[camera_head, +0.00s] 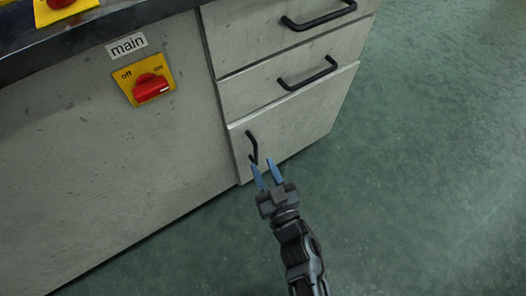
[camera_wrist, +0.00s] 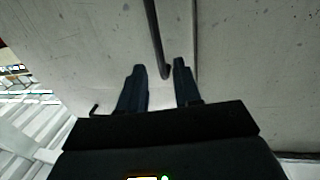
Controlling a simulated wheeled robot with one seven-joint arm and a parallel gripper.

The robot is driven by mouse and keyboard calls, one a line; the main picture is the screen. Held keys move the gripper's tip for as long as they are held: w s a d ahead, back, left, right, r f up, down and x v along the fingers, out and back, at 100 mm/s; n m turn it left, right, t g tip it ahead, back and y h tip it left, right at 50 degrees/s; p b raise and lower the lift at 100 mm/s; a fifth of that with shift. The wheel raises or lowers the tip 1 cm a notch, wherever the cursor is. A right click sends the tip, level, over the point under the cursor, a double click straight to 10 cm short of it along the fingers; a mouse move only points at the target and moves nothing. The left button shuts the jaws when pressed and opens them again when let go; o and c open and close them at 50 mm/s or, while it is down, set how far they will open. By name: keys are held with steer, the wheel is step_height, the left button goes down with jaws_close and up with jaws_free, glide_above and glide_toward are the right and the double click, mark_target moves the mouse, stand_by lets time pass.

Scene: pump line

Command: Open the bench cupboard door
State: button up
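The bench cupboard door (camera_head: 292,125) is the pale grey lowest front under the drawers and looks shut. Its black upright bar handle (camera_head: 252,147) sits near the door's left edge. My gripper (camera_head: 263,165) is open, with its two blue fingers pointing at the lower end of the handle. In the wrist view the handle (camera_wrist: 154,35) runs down to a bent end between the tips of my open gripper (camera_wrist: 160,68). I cannot tell whether a finger touches it. A dark gap line in the door's plane runs just right of the handle there.
Two drawers with black handles (camera_head: 308,73) (camera_head: 320,14) are above the door. A red switch on a yellow plate (camera_head: 150,88), under a "main" label (camera_head: 126,45), is on the panel to the left. Green floor (camera_head: 430,170) is clear to the right and in front.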

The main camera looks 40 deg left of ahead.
mark_target(257, 153)
steer(key=shift+b+x, duration=1.05)
steer(key=shift+x, duration=2.1)
steer(key=shift+c, duration=0.5)
jaws_close()
